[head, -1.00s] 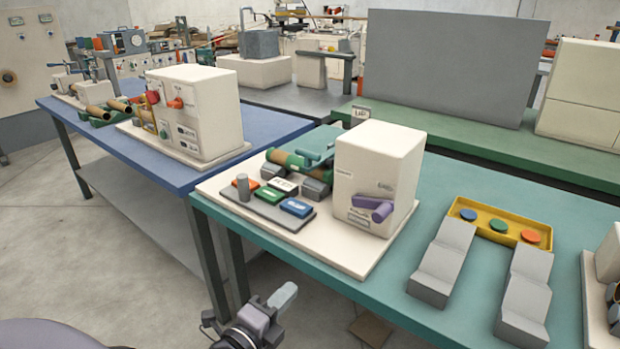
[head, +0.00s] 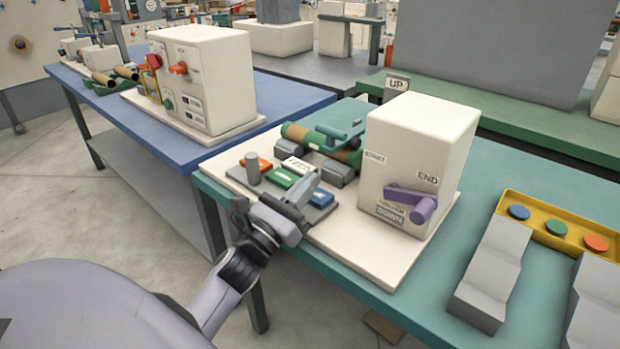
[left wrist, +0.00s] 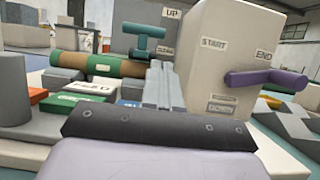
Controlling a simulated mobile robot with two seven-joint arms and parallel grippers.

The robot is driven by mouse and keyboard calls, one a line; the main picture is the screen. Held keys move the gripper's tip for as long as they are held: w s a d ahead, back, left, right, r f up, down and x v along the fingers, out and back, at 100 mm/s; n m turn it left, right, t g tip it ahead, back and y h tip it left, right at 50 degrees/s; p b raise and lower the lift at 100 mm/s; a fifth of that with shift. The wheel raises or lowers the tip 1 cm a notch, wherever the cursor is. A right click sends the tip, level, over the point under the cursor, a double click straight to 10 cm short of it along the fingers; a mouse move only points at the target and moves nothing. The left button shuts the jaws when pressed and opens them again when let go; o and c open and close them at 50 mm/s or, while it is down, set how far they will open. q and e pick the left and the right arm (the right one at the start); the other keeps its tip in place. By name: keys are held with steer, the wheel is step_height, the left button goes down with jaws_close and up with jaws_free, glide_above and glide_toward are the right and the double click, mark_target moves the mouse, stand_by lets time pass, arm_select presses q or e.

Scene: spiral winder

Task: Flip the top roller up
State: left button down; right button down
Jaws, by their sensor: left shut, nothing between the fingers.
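The spiral winder's white box (head: 415,150) stands on a cream base on the teal table. A teal T-shaped part, apparently the top roller piece (head: 338,137), lies over the green-and-brown rollers (head: 300,134) left of the box; it also shows in the left wrist view (left wrist: 150,42). A purple lever (head: 412,202) on the box's front points right, above a DOWN label and below END. My left gripper (head: 296,190) is shut and empty, over the front of the button panel, left of the lever and in front of the rollers. My right gripper is out of view.
The dark button panel (head: 322,214) carries orange, green, white and blue blocks and a grey post (head: 253,170). An UP sign (head: 397,85) stands behind the box. A yellow tray (head: 577,247) and grey stepped blocks (head: 490,275) sit at right. A blue table (head: 290,95) is behind left.

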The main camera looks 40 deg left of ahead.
arm_select(q)
steer(key=p+x, duration=0.1)
steer(key=x, duration=0.5)
steer(key=shift+w+r, duration=0.1)
steer(key=shift+w, duration=0.15)
steer(key=shift+x, duration=0.8)
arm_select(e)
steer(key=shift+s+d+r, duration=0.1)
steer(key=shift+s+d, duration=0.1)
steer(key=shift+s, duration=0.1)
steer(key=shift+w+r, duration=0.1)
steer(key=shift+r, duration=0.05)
